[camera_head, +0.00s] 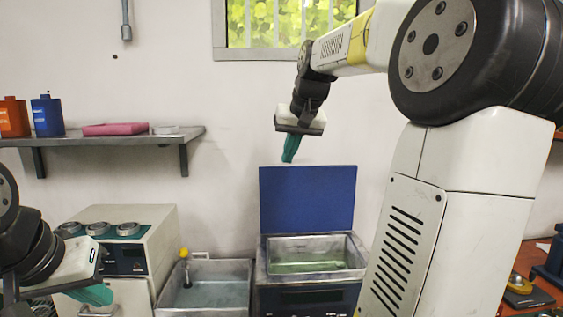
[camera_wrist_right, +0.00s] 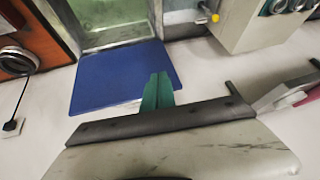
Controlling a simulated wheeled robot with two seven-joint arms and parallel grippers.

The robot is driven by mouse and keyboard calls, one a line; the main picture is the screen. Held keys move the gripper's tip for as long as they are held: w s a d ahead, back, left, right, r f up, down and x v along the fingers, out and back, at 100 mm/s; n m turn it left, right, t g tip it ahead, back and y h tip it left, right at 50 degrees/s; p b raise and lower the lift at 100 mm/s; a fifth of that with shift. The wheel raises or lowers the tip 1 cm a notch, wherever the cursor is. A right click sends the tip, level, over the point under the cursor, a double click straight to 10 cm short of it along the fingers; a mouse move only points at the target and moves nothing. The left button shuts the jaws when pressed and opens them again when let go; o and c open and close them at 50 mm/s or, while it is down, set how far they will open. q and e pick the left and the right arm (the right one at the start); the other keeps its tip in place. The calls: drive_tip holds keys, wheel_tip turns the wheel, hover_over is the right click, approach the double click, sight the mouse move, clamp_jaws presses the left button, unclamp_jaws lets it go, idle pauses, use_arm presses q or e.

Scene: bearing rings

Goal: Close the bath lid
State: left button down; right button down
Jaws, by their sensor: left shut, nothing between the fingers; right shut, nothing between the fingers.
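The blue bath lid (camera_head: 307,200) stands upright and open at the back of the bath (camera_head: 312,262), which holds greenish liquid. In the right wrist view the lid (camera_wrist_right: 118,80) shows as a blue panel, with the bath (camera_wrist_right: 110,28) beyond it at the top. My right gripper (camera_head: 289,158) is shut and empty, with green fingers pointing down above the lid's top edge. Its fingers (camera_wrist_right: 157,80) overlap the lid in the right wrist view; I cannot tell whether they touch it. My left gripper (camera_head: 104,299) is shut and empty at the lower left, before the white machine.
A sink basin (camera_head: 207,289) with a yellow-topped tap stands left of the bath. A white machine (camera_head: 150,240) with several rings on top stands further left. A wall shelf (camera_head: 120,137) holds bottles and a pink item. My right arm fills the right side.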

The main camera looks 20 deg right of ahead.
drive_tip(key=w+d+r+m+h, duration=0.1)
drive_tip(key=w+d, duration=0.4)
drive_tip(key=w, duration=0.3)
drive_tip(key=w+d+r+h, duration=0.1)
drive_tip(key=w+d+r, duration=0.1)
drive_tip(key=w+d, duration=0.45)
drive_tip(key=w+a+f, duration=0.1)
drive_tip(key=w+f, duration=0.2)
drive_tip(key=f, duration=0.6)
drive_tip(key=shift+w+f, duration=0.25)
drive_tip(key=shift+f, duration=0.15)
drive_tip(key=shift+h, duration=0.3)
